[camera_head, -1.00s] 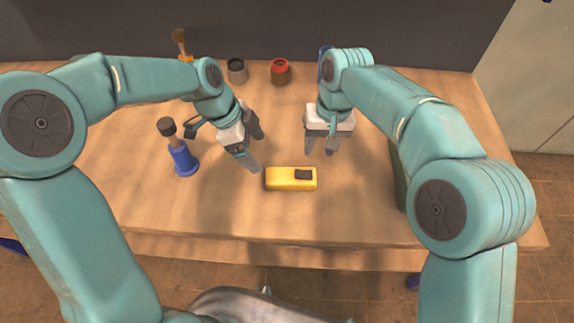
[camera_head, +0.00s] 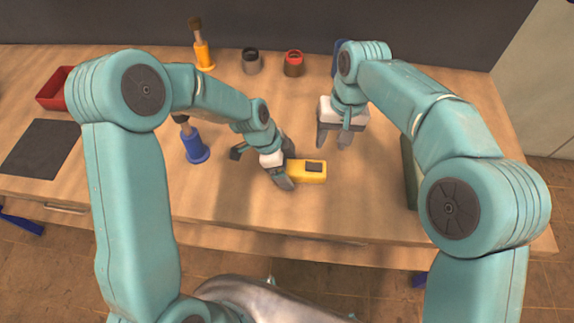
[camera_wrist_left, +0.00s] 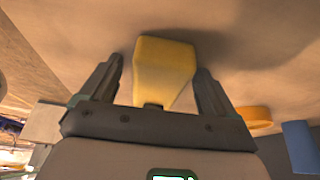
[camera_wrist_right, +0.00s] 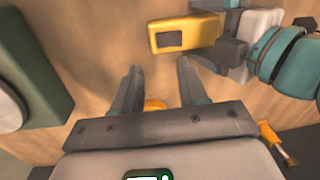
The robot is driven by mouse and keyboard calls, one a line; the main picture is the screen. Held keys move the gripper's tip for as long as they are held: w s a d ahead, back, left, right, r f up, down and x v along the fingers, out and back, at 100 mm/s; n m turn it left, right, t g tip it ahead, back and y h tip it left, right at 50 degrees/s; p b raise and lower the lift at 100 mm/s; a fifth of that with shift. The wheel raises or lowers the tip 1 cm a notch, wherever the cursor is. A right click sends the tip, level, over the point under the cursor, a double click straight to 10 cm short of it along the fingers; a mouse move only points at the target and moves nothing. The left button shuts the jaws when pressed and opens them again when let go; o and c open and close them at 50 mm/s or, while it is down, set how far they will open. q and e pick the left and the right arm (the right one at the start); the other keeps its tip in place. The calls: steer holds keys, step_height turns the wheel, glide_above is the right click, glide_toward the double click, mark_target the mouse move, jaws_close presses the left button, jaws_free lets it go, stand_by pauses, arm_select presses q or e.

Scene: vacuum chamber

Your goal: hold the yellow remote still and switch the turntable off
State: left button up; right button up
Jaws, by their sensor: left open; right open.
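The yellow remote (camera_head: 312,171) lies on the wooden table, a dark square patch on its right part. It also shows in the right wrist view (camera_wrist_right: 195,33). My left gripper (camera_head: 287,165) is open at the remote's left end. In the left wrist view that end (camera_wrist_left: 163,72) lies between the spread fingers, with gaps on both sides. My right gripper (camera_head: 333,142) is open and empty, above and slightly right of the remote in the head view. A dark green box with a pale disc (camera_wrist_right: 32,85), probably the turntable, is partly cut off; my right arm hides much of it in the head view.
A blue-handled tool (camera_head: 195,147) stands left of my left gripper. An orange-handled tool (camera_head: 204,55), a dark cup (camera_head: 251,62) and a red cup (camera_head: 293,63) stand at the back. A red bin (camera_head: 55,90) and a dark mat (camera_head: 40,148) are at far left.

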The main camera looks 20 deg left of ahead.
arm_select(q)
steer(key=c, duration=1.2)
arm_select(e)
steer(key=c, duration=0.4)
steer(key=shift+w+a+m, duration=0.1)
steer(key=shift+w+m, duration=0.1)
steer(key=shift+m, duration=0.2)
jaws_close()
arm_select(q)
steer(key=shift+s, duration=0.1)
arm_select(e)
steer(key=s+a+r+t, duration=0.1)
steer(key=s+r+t, duration=0.2)
steer(key=s+r, duration=0.2)
steer(key=shift+a+r, duration=0.15)
steer(key=shift+r, duration=0.05)
steer(key=shift+s, duration=0.1)
